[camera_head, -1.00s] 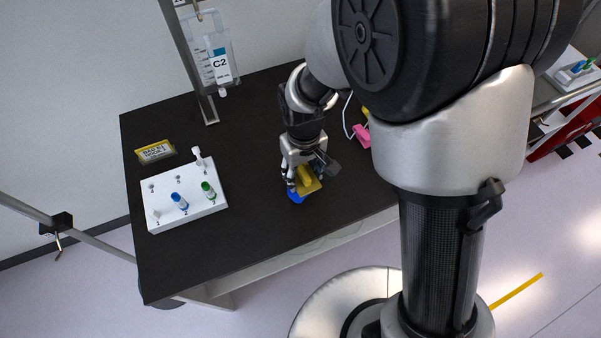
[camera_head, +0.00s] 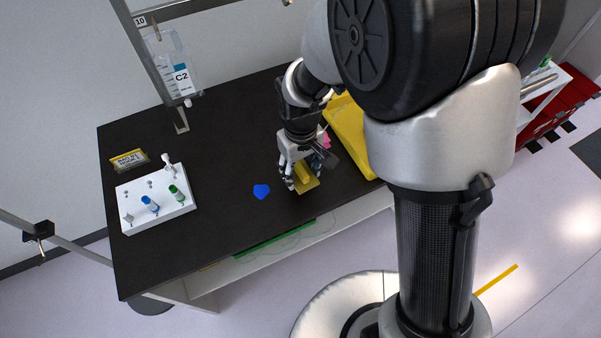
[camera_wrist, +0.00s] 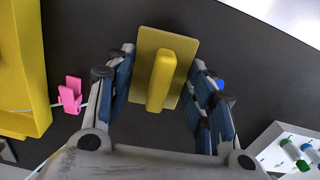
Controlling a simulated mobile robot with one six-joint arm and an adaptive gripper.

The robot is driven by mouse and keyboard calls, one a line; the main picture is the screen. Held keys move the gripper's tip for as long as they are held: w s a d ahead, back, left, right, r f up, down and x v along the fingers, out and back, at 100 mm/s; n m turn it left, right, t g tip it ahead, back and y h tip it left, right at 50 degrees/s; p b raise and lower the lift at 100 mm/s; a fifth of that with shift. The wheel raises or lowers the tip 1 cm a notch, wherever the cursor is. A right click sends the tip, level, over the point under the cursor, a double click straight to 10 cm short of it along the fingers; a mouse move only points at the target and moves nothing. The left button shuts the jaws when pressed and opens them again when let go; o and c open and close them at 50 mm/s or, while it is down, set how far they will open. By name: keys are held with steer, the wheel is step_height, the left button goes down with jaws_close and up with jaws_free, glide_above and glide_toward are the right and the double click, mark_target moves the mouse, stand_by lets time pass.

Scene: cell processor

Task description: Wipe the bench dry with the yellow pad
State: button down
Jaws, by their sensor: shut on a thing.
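The black bench (camera_head: 225,150) carries a small blue patch (camera_head: 261,191). The yellow pad (camera_head: 309,184) is a flat square with a raised bar handle. My gripper (camera_head: 296,176) is shut on the pad's handle. In the wrist view the pad (camera_wrist: 181,55) sits between the fingers of my gripper (camera_wrist: 160,78). The pad is just right of the blue patch and apart from it in the head view. I cannot tell whether the pad touches the bench. A bit of blue (camera_wrist: 221,84) shows beside a finger in the wrist view.
A white rack (camera_head: 128,195) with blue-capped and green-capped vials stands at the bench's left. A yellow tray (camera_head: 345,125) and a pink clip (camera_wrist: 70,95) lie to the right of my gripper. A bag marked C2 (camera_head: 178,82) hangs from a post at the back.

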mark_target(302, 168)
steer(key=shift+d+r+p, duration=0.1)
steer(key=shift+r+p, duration=0.8)
steer(key=shift+r, duration=0.7)
